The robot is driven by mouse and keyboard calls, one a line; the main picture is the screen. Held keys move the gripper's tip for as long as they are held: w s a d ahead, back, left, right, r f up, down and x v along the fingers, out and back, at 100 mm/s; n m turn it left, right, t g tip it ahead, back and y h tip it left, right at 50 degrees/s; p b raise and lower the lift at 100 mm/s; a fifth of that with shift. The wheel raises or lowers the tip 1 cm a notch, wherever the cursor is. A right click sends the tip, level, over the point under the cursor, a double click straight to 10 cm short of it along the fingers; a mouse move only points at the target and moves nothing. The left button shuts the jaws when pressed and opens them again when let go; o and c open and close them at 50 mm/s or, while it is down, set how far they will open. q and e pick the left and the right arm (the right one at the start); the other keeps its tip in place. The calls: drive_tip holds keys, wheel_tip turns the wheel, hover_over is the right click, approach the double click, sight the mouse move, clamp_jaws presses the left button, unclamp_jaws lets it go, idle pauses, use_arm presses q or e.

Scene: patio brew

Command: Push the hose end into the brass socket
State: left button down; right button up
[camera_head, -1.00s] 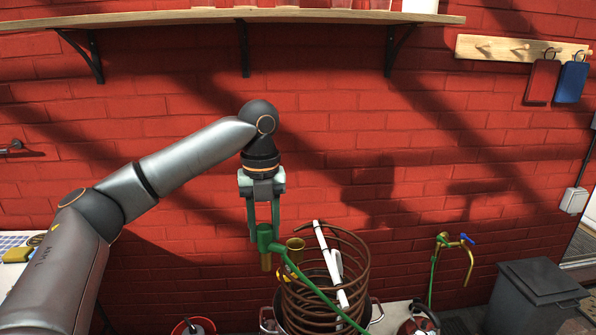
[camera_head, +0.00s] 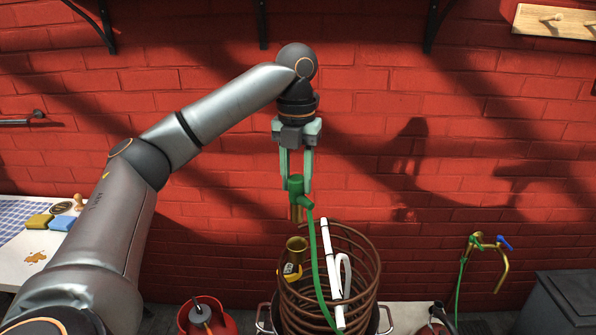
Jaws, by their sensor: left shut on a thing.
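The green hose end (camera_head: 296,186) with its brass tip hangs pointing down from my left gripper (camera_head: 296,182), which is shut on it. The brass socket (camera_head: 297,244) is an upright open-topped tube at the left side of the copper coil (camera_head: 372,265). The hose end is above the socket in the picture, with a gap between its tip and the rim. The green hose (camera_head: 315,262) leaves the connector on its right side and drops down past the coil. My right gripper is not in view.
The coil stands in a metal pot (camera_head: 264,320), with a white tube (camera_head: 327,262) inside it. A yellow item (camera_head: 290,272) sits below the socket. Brass taps (camera_head: 484,246) are on the wall at right. A table with sponges (camera_head: 62,223) is at left; a wooden shelf bracket hangs overhead.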

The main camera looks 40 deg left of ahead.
sight(297, 222)
use_arm(q)
drive_tip(key=shift+f, duration=1.75)
drive_tip(key=shift+f, duration=0.3)
drive_tip(key=shift+f, duration=0.3)
drive_tip(key=shift+f, duration=0.2)
drive_tip(key=shift+f, duration=0.3)
drive_tip(key=shift+f, duration=0.2)
drive_tip(key=shift+f, duration=0.85)
drive_tip(key=shift+f, duration=0.25)
drive_tip(key=shift+f+b, duration=0.3)
drive_tip(key=shift+f, duration=0.85)
